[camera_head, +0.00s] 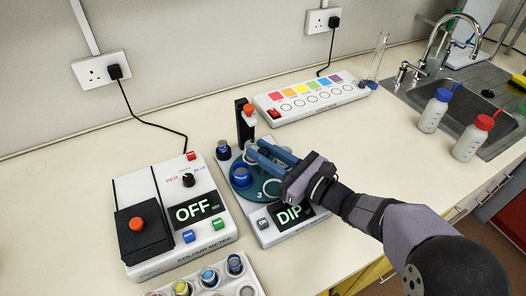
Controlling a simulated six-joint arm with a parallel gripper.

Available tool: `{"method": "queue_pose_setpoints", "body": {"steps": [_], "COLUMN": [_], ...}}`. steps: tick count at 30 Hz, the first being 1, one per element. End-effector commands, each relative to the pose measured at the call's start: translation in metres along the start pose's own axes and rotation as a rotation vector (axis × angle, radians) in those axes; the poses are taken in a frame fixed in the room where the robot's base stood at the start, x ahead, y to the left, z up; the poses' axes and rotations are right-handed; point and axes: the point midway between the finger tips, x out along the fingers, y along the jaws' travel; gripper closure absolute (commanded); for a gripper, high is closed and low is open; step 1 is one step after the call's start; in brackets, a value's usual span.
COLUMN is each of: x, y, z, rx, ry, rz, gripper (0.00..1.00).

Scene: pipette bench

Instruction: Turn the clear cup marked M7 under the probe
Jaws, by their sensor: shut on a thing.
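The dip unit (262,231) has a lit screen reading DIP and a blue round turntable (243,192) with a "3" on its rim. A cup with a blue ring (240,176) sits at the turntable's left, and a pale ring (271,188) shows at its front right. The probe (249,113), with an orange top, stands on a black post at the back. My gripper (254,149) reaches in from the right, low over the turntable's back, just below the probe. I cannot make out the M7 mark.
The colour meter (136,190), showing OFF, stands left. A tray (213,283) of cups is in front. A colour-strip box (311,98) lies behind; bottles (434,112) stand right by the sink.

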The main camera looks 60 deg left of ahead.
Motion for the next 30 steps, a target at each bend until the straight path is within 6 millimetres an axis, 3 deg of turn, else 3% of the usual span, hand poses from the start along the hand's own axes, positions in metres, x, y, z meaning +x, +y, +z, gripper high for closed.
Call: {"method": "queue_pose_setpoints", "body": {"steps": [11, 30], "x": [-0.0004, -0.0004], "y": [-0.0012, -0.0009], "z": [-0.001, -0.0014], "rx": [-0.002, -0.001], "ry": [-0.001, 0.0], "rz": [0.085, 0.393], "gripper": [1.0, 1.0]}}
